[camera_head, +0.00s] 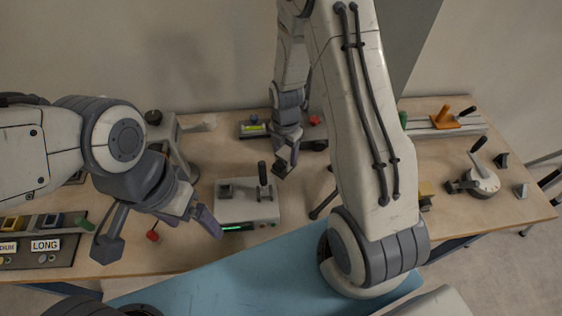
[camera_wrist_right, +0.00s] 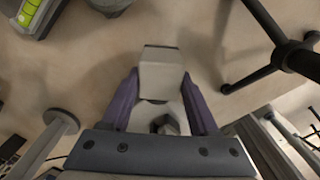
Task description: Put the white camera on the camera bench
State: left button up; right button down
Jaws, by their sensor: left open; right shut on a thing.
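My right gripper (camera_head: 283,170) is low over the middle of the table; the arm hides much of the area around it. In the right wrist view its purple fingers (camera_wrist_right: 160,100) are shut on a pale grey-white boxy thing (camera_wrist_right: 161,75) with a dark far edge, which looks like the white camera. A grey box with a black lever and a green light (camera_head: 248,210) stands just in front of this gripper; it may be the camera bench, but I cannot tell for sure. My left gripper (camera_head: 192,221) is open and empty over the table's left front.
A rack labelled LONG (camera_head: 45,256) stands at the left front. A grey stand (camera_head: 178,150) is behind my left gripper. An orange-topped rail (camera_head: 445,122) and a round white lever device (camera_head: 480,181) are at right. Black tripod legs (camera_wrist_right: 270,60) are close beside the right gripper.

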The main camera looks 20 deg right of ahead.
aim_at(285, 163)
notch_tip(285, 163, down, 4)
jog(key=shift+p, duration=0.3)
jog(key=shift+f, duration=0.15)
jog(key=shift+f, duration=0.2)
jog(key=shift+c, duration=0.7)
grip_release()
jog(key=shift+r, duration=0.1)
